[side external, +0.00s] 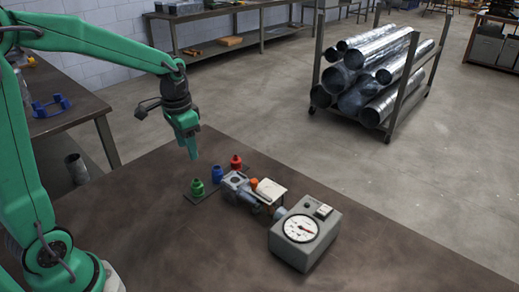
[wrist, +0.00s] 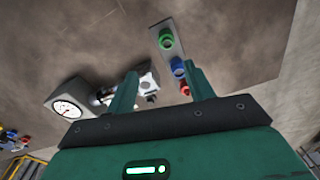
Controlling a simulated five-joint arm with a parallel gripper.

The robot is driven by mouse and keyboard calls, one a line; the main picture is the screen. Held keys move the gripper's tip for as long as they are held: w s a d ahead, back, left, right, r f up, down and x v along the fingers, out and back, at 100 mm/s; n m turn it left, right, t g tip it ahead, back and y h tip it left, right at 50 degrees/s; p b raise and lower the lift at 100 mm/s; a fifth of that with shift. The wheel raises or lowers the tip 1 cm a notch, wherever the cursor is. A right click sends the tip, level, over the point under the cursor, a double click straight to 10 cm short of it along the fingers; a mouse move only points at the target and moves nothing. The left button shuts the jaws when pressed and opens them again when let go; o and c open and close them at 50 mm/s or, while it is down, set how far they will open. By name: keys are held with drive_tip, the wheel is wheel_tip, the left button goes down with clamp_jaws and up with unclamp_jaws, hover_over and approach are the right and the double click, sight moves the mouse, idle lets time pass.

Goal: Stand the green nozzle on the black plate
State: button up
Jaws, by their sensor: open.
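The green nozzle (side external: 197,188) stands upright at the near-left end of a dark narrow strip (side external: 210,190) on the brown table. It also shows in the wrist view (wrist: 166,40) on the strip, which looks grey there. My gripper (side external: 192,154) hangs above and a little behind the nozzles in the side view, apart from them. In the wrist view its two fingers (wrist: 161,70) are spread with nothing held between them. I cannot pick out a separate black plate in either view.
A blue nozzle (side external: 217,174) and a red nozzle (side external: 236,162) share the strip. Right of them stand a grey fixture (side external: 235,181), a white-topped piece (side external: 271,190) and a grey gauge box (side external: 305,232). The table front is clear. A pipe rack (side external: 403,92) stands on the floor beyond.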

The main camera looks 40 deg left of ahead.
drive_tip(key=s+d+r+n+t, duration=0.1)
drive_tip(key=s+d+r+t, duration=0.1)
drive_tip(key=s, duration=0.5)
drive_tip(key=s+d+r+n+t, duration=0.1)
drive_tip(key=s+d+r+t, duration=0.1)
drive_tip(key=s+d+r, duration=0.3)
drive_tip(key=s, duration=0.2)
drive_tip(key=shift+s+r+t, duration=0.25)
drive_tip(key=shift+s+t, duration=0.1)
drive_tip(key=shift+t, duration=0.05)
